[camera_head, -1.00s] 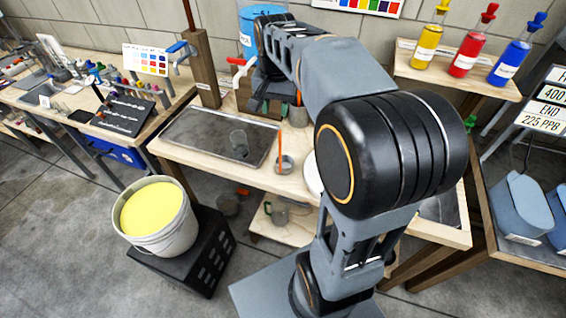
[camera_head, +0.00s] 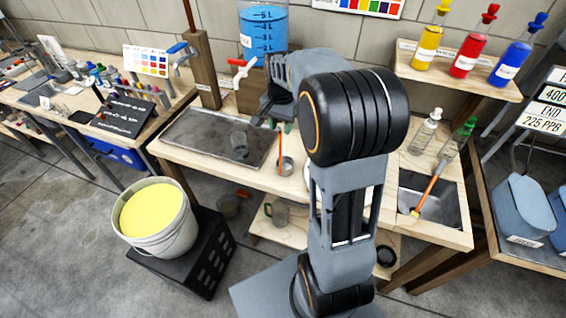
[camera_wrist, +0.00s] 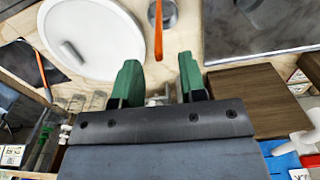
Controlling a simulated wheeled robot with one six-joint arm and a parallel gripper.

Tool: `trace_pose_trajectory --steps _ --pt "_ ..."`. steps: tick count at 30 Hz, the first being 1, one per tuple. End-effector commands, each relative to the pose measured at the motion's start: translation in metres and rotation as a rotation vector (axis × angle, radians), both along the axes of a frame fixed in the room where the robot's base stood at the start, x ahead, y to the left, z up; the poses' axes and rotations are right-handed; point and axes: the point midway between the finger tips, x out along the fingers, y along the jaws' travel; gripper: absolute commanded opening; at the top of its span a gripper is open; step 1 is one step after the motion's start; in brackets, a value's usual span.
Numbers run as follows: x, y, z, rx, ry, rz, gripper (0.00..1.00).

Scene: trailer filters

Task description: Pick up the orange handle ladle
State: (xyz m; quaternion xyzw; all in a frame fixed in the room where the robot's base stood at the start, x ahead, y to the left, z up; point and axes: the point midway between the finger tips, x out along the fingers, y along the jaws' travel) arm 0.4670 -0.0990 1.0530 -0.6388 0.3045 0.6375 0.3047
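The orange-handled ladle (camera_head: 281,148) stands on the middle workbench, its handle upright and its small metal cup at the bottom. It also shows in the wrist view (camera_wrist: 158,32), at the top middle with the cup beyond the handle. My gripper (camera_wrist: 159,80) has its two green fingers spread apart, with nothing between them. The handle lies ahead of the gap, and I see no contact. In the head view my gripper (camera_head: 281,125) is above the bench near the handle's top, partly hidden by my arm.
A wooden block (camera_wrist: 250,98) stands near my gripper.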

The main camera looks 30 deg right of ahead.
Motion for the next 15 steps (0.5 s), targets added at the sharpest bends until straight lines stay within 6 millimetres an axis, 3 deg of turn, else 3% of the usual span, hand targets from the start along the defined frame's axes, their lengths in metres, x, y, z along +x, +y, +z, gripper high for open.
trace_pose_trajectory --steps 9,15 --pt "-0.001 0.001 -0.04 0.0 0.004 0.0 0.38" --pt "-0.001 0.001 -0.047 0.0 0.001 0.0 0.38"
